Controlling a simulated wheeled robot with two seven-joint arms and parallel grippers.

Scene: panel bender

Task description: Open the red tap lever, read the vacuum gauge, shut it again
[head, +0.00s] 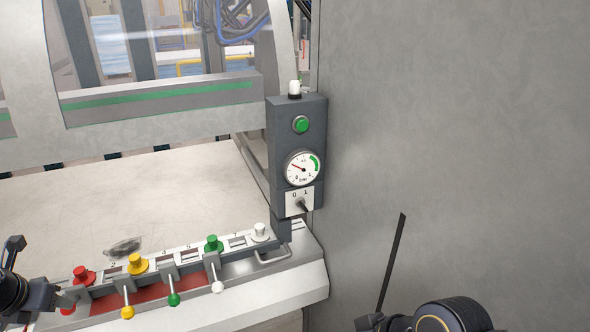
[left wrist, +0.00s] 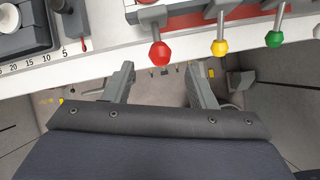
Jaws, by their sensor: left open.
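The red tap lever (left wrist: 160,53) hangs down with a hexagonal red knob in the left wrist view. In the head view my left gripper (head: 68,298) is at the lower left. The vacuum gauge (head: 303,168) is round and white with a green arc at right; its needle points up-left, outside the green. My right arm shows at the lower right; its fingers cannot be made out.
Yellow (head: 127,311), green (head: 174,298) and white (head: 217,286) levers stand right of the red one. A red cap (head: 81,273) sits above it. The grey gauge post (head: 280,150) has a green button (head: 300,124). A grey wall (head: 450,120) fills the right.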

